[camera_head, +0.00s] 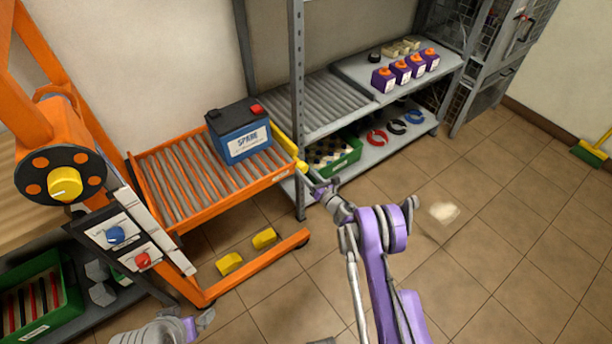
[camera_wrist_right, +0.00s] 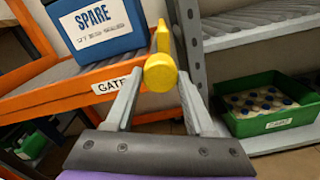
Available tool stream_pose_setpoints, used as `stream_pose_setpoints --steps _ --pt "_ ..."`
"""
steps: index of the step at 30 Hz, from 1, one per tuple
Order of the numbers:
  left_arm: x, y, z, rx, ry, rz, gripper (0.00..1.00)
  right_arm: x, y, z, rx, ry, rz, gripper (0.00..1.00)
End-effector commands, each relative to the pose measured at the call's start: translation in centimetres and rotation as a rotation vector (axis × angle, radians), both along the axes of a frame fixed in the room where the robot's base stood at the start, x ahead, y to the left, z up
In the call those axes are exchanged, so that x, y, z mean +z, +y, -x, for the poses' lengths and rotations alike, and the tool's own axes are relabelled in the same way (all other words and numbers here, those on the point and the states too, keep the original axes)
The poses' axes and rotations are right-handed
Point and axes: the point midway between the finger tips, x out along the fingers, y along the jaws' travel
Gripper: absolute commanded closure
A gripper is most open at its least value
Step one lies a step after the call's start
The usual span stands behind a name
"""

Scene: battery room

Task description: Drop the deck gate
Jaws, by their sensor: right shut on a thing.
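The deck gate is a yellow bar (camera_head: 286,147) at the right end of the orange roller deck (camera_head: 215,210). In the right wrist view its round yellow end (camera_wrist_right: 160,73) sits between my fingers, beside a GATE label (camera_wrist_right: 112,84). The bar stands above the deck's rim. My right gripper (camera_head: 309,175) is shut on the gate's end; the wrist view shows its two fingers (camera_wrist_right: 158,88) on either side. A blue SPARE battery (camera_head: 239,132) stands on the rollers behind the gate. My left gripper (camera_head: 205,318) shows only partly at the bottom left; its jaws are unclear.
A grey rack (camera_head: 297,100) stands close to the right, with rollers, purple bottles (camera_head: 401,70) and a green crate (camera_head: 340,163). Its upright is close to my right gripper. A control panel (camera_head: 127,240) with knobs is at the left. The tiled floor (camera_head: 480,240) at the right is mostly clear.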

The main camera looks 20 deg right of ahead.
Motion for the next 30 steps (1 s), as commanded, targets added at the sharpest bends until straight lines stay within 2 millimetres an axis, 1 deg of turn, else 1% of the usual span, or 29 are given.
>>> stream_pose_setpoints --steps 1,12,21,30 --pt "-1.2 0.0 0.0 0.000 0.004 0.000 0.04 -0.5 0.0 0.0 -0.001 0.015 -0.037 1.00" --pt "-6.0 0.0 -0.2 0.000 0.021 0.000 0.04 -0.5 0.0 0.1 0.000 0.134 -0.366 1.00" --pt "-9.3 0.0 -0.5 0.000 0.032 0.000 0.04 -0.4 0.1 0.1 0.000 0.232 -0.632 1.00" --pt "-11.8 0.0 -0.8 0.000 0.040 0.000 0.04 -0.2 0.1 0.1 -0.001 0.327 -0.898 1.00"
